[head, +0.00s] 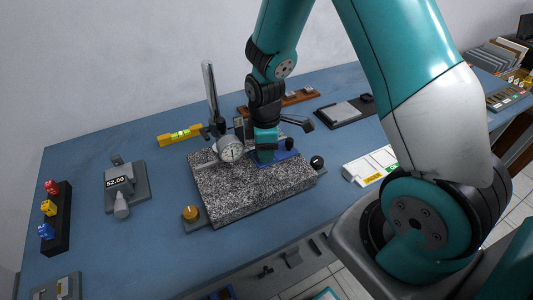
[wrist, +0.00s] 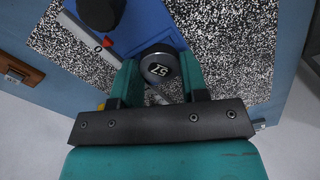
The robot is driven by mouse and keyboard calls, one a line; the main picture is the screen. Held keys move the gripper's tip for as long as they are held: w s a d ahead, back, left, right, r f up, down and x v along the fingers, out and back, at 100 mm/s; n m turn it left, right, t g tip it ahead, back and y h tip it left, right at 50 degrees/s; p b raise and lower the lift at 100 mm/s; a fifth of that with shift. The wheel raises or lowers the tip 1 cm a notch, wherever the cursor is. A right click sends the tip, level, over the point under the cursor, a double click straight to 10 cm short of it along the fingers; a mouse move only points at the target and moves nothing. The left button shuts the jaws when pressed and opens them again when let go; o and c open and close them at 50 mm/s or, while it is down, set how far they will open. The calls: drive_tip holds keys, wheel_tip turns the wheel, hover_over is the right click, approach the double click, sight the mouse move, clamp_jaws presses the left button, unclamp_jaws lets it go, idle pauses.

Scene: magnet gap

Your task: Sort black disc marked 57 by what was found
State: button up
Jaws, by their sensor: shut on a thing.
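The black disc marked 57 (wrist: 158,69) sits between the two fingers of my gripper (wrist: 160,82) in the wrist view, its number facing the camera. My gripper is shut on it, beside a blue fixture (wrist: 150,28). In the head view my gripper (head: 264,157) is low over the speckled granite plate (head: 240,195), just right of the dial gauge (head: 230,151). The disc is hidden there. Whether it touches the fixture or plate is unclear. A white sorting tray (head: 352,171) with yellow and green labels stands to the right.
A black knob (head: 289,144) stands on the blue fixture, and another round black part (head: 317,161) is at the plate's right edge. A grey device reading 52.00 (head: 119,182) and a rack of coloured blocks (head: 62,228) stand left. Blue tabletop between them is clear.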

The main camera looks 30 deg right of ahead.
drive_tip(key=shift+r+p, duration=2.2)
drive_tip(key=shift+r, duration=0.35)
drive_tip(key=shift+s, duration=0.15)
